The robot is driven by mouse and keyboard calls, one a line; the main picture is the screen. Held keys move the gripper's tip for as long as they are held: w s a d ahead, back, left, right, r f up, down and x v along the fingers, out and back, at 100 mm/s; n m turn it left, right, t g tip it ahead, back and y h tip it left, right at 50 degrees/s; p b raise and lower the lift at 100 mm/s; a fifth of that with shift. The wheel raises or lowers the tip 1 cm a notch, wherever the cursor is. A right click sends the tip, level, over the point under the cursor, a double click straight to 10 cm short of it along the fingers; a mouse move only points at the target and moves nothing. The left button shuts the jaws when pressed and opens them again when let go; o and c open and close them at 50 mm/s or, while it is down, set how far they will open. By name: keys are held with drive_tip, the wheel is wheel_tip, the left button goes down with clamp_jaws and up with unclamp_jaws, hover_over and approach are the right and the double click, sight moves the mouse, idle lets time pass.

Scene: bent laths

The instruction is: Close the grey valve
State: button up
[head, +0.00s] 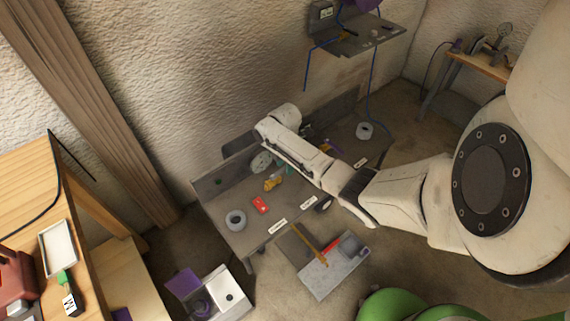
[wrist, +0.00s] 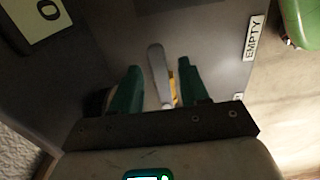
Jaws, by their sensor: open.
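In the wrist view, a grey lever (wrist: 157,68), which looks like the grey valve's handle, stands between the two green fingers of my gripper (wrist: 160,64). The fingers are apart, with a gap visible on the right side of the lever; I cannot tell whether the left finger touches it. A bit of yellow (wrist: 173,88) shows behind the lever. The valve's body is hidden. In the head view my arm reaches over the grey bench (head: 216,195), and the valve cannot be made out there.
On the bench are a yellow tool (head: 272,183), a red item (head: 260,205) and a grey roll (head: 235,220). Another roll (head: 364,130) lies at the right. A grey tray (head: 325,289) stands in front. An EMPTY label (wrist: 254,38) and a green object (wrist: 304,22) show in the wrist view.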

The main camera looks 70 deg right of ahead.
drive_tip(key=shift+c, duration=0.2)
clamp_jaws()
idle(0.4)
